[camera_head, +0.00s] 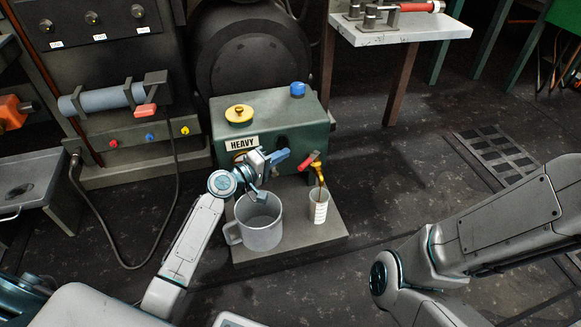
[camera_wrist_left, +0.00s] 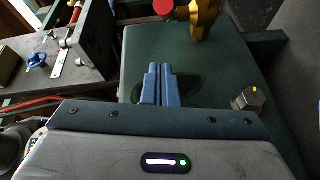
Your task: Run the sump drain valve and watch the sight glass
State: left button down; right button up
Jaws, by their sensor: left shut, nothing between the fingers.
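The green sump tank (camera_head: 222,125) carries a HEAVY label on its front. A brass drain valve (camera_head: 320,172) with a red handle (camera_head: 309,160) sticks out at its front right; its brass body and red end also show at the top of the wrist view (camera_wrist_left: 203,12). A white marked cup (camera_head: 318,207) stands under the valve. My left gripper (camera_head: 283,157) is shut and empty, left of the red handle; its blue fingers (camera_wrist_left: 162,85) point at the green face. A dark round patch (camera_wrist_left: 193,88) shows behind them; I cannot tell whether it is the sight glass.
A grey mug (camera_head: 262,236) stands on the plate (camera_head: 290,240) below my left gripper. Yellow (camera_head: 239,114) and blue (camera_head: 298,89) caps top the tank. A hexagonal knob (camera_wrist_left: 249,100) shows in the wrist view. My right arm crosses the right side; its gripper is out of view.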

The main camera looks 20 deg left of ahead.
aim_at(308, 160)
pick_arm(q)
jog(key=d, duration=0.1)
jog(key=s+d, duration=0.1)
jog(key=d, duration=0.1)
jog(key=shift+s+d+f+b, duration=0.2)
jog(key=shift+d+f+b, duration=0.1)
jog(key=shift+f+b, duration=0.1)
jog(key=shift+s+d+f+p, duration=0.1)
jog(key=shift+s+d+p, duration=0.1)
jog(key=shift+d, duration=0.25)
jog(key=shift+s+d+p, duration=0.15)
jog(key=shift+d+p, duration=0.05)
jog(key=shift+d, duration=0.2)
